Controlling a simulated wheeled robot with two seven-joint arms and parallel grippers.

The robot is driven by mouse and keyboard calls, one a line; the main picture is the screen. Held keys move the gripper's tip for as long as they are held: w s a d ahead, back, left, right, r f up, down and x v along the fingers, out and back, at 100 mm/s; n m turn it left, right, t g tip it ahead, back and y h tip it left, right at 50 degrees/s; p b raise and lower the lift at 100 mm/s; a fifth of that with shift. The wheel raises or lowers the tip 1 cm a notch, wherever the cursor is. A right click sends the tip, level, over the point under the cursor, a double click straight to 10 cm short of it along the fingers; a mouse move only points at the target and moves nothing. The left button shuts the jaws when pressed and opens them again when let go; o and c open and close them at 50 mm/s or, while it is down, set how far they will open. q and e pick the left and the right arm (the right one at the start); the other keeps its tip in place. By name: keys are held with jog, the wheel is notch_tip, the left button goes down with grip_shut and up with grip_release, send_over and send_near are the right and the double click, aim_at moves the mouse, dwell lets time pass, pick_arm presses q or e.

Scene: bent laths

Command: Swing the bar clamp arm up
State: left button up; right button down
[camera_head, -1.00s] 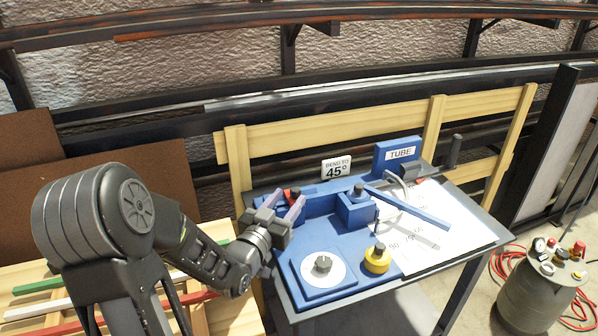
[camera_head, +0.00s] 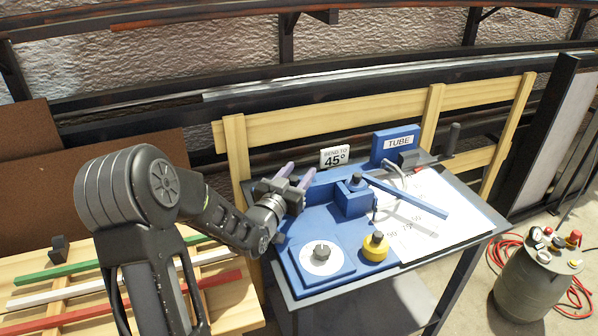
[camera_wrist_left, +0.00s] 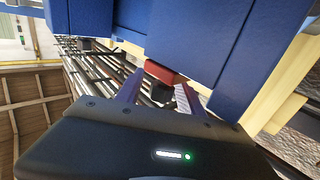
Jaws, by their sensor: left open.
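The blue tube bender (camera_head: 325,222) is on a metal bench. In the left wrist view a red part (camera_wrist_left: 164,71), which looks like the clamp arm's grip, sits just beyond and between my left fingertips, against blue blocks (camera_wrist_left: 175,35). In the head view my left gripper (camera_head: 297,174) is over the bender's back left corner, and its hand hides the red part. My left gripper (camera_wrist_left: 157,84) is open, with a clear gap between its fingers. I cannot tell if either finger touches the red part. My right gripper is not in view.
A long blue lever (camera_head: 408,202) crosses the bench to the right. A yellow knob (camera_head: 375,247) and a round dial (camera_head: 321,254) stand in front. A "45°" sign (camera_head: 335,159) and a TUBE box (camera_head: 396,146) stand behind. Laths (camera_head: 60,272) lie on a rack at left.

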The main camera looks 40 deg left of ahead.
pick_arm(q)
jog(key=shift+w, duration=0.25)
jog(key=shift+c, duration=0.2)
grip_shut()
dwell(0.3)
